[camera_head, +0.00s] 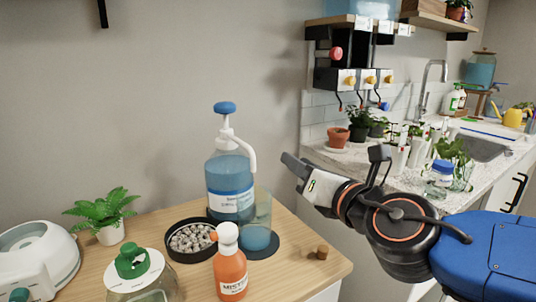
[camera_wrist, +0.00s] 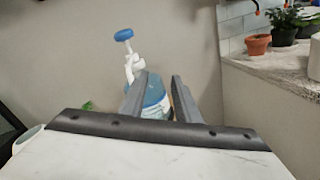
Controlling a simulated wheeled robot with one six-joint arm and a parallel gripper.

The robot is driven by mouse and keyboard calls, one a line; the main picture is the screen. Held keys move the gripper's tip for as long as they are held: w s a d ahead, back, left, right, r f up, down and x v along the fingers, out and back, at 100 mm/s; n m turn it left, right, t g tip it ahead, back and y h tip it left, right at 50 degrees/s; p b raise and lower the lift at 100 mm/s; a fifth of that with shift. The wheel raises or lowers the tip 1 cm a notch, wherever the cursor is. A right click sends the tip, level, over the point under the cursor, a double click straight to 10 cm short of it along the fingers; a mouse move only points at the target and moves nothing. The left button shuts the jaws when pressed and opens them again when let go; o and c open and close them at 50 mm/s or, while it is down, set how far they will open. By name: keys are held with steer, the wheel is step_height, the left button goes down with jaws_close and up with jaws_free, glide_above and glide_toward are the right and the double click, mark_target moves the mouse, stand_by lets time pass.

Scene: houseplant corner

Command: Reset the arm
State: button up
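My gripper (camera_head: 292,166) is raised in the air to the right of the wooden table, apart from everything on it. In the wrist view its two grey fingers (camera_wrist: 160,92) stand apart with nothing held between them. Beyond the fingers, the blue pump bottle (camera_wrist: 139,64) shows partly hidden behind them. In the head view that pump bottle (camera_head: 230,180) stands upright on the table with a blue cap and white nozzle.
The wooden table (camera_head: 318,268) holds a glass of blue liquid (camera_head: 257,225), an orange bottle (camera_head: 229,266), a black dish of pebbles (camera_head: 190,240), a small fern (camera_head: 104,214) and a green-capped jar (camera_head: 140,275). A stone counter (camera_head: 345,160) with pots lies behind my arm.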

steer(key=d+f+m+g+h, duration=0.2)
steer(key=d+f+m+h, duration=0.3)
steer(key=d+m, duration=0.55)
steer(key=d+f+m+g+h, duration=0.2)
steer(key=d+f+m+h, duration=0.35)
steer(key=d+m, duration=0.45)
steer(key=s+f+m+g+y, duration=0.3)
steer(key=s+f+m+g, duration=0.4)
steer(key=s+f+m, duration=0.7)
steer(key=shift+d+f+m+g, duration=0.3)
steer(key=shift+d+m, duration=0.05)
steer(key=shift+m, duration=0.2)
